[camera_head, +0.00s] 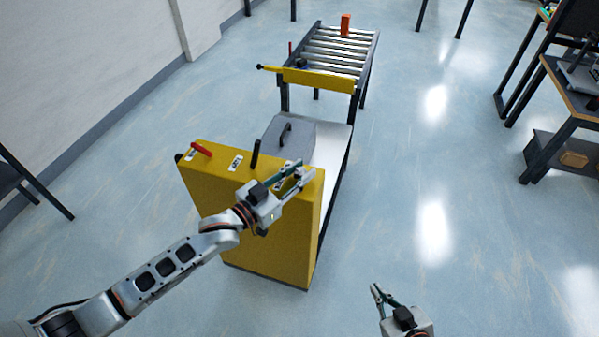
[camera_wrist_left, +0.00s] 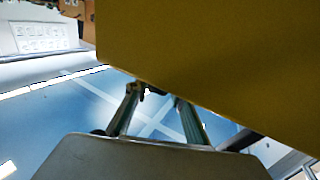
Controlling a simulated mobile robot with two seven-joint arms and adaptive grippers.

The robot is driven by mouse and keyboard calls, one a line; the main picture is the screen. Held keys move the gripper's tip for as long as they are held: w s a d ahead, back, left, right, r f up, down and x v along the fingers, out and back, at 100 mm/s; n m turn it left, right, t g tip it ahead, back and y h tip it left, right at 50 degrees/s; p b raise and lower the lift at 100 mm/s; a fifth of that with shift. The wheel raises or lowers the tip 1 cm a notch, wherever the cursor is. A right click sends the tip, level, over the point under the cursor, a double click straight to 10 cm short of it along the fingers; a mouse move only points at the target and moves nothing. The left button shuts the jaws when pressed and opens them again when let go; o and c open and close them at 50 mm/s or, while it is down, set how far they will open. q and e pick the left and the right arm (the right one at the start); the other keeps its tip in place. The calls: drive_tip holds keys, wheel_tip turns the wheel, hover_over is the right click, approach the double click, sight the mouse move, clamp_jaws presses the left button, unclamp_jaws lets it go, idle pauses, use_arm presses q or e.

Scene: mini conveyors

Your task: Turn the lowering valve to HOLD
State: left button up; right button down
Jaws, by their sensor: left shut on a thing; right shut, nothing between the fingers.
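The yellow cabinet (camera_head: 250,235) stands in the middle of the head view, and a yellow panel (camera_wrist_left: 220,55) fills the upper right of the left wrist view. My left gripper (camera_head: 303,170) is at the right end of the cabinet's top. It is shut on a small part there, apparently the lowering valve's handle, mostly hidden by the fingers. In the wrist view its fingers (camera_wrist_left: 157,108) reach the panel's lower edge, with a small dark piece at one tip. The valve's setting cannot be read. My right gripper (camera_head: 379,290) is shut and empty, low over the floor.
A red lever (camera_head: 202,149) and a black lever (camera_head: 255,153) stand on the cabinet top, near small white labels. Behind are a grey case (camera_head: 285,130) with a handle, a yellow bar (camera_head: 318,80) and a roller conveyor (camera_head: 335,52) bearing an orange block (camera_head: 345,24).

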use_arm(q)
drive_tip(key=shift+m+g+h, duration=0.4)
drive_tip(key=shift+g, duration=0.1)
drive_tip(key=o, duration=1.1)
drive_tip(key=shift+o, duration=0.2)
drive_tip(key=shift+s+a, duration=0.35)
drive_tip(key=shift+a, duration=0.05)
drive_tip(key=v, duration=1.1)
drive_tip(key=shift+s+d, duration=0.1)
